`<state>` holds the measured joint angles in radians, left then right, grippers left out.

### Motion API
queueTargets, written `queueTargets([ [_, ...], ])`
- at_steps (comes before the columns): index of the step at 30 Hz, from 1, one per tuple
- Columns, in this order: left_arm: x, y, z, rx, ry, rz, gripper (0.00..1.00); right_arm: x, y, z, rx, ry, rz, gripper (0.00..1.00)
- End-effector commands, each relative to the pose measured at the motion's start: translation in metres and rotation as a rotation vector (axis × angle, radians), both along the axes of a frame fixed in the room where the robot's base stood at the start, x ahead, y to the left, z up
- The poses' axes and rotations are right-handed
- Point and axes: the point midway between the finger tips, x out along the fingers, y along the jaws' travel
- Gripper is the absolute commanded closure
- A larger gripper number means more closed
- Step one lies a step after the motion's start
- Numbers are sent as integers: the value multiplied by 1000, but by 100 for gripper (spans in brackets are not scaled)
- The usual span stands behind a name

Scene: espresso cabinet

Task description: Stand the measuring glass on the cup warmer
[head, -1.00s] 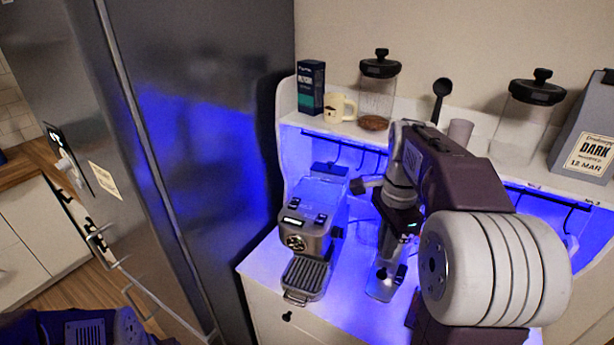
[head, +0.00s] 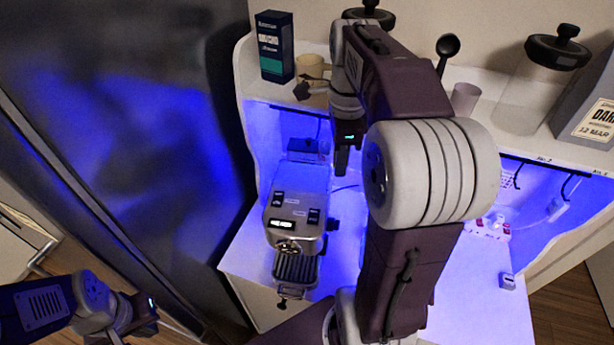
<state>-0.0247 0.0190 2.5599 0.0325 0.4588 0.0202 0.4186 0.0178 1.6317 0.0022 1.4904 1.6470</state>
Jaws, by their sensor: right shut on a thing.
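The espresso machine (head: 294,228) stands on the lit counter, and I take its flat top (head: 300,183) to be the cup warmer. My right gripper (head: 341,166) points down, over the back right of the machine in the picture. It is shut, but the clear measuring glass cannot be made out at its fingers against the blue glow. My own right arm hides much of the counter's middle. My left gripper (head: 135,325) is low at the left, partly cut off by the bottom edge, and its fingers are unclear.
The shelf above holds a dark blue box (head: 274,47), a cream mug (head: 312,68), lidded jars (head: 530,90), a beige cup (head: 465,98) and a grey bag (head: 592,115). A tall dark fridge (head: 120,130) closes the left side. The counter's right part (head: 480,290) is mostly clear.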

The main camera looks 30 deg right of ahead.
Motion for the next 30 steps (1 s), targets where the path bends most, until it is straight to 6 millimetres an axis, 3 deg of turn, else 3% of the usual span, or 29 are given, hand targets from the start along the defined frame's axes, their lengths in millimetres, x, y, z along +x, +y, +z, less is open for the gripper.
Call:
queueTargets([
  [6,0,0,12,0,0,0,100,29,29,-22,1,3,5,100],
  [12,0,0,17,0,0,0,100,47,44,-38,0,1,2,100],
  [17,0,0,17,0,0,0,100,49,46,-41,0,-1,0,100],
  [25,0,0,25,0,0,0,100,48,46,-78,0,2,0,100],
  [30,0,0,24,0,0,0,100,49,46,-81,0,-1,0,100],
])
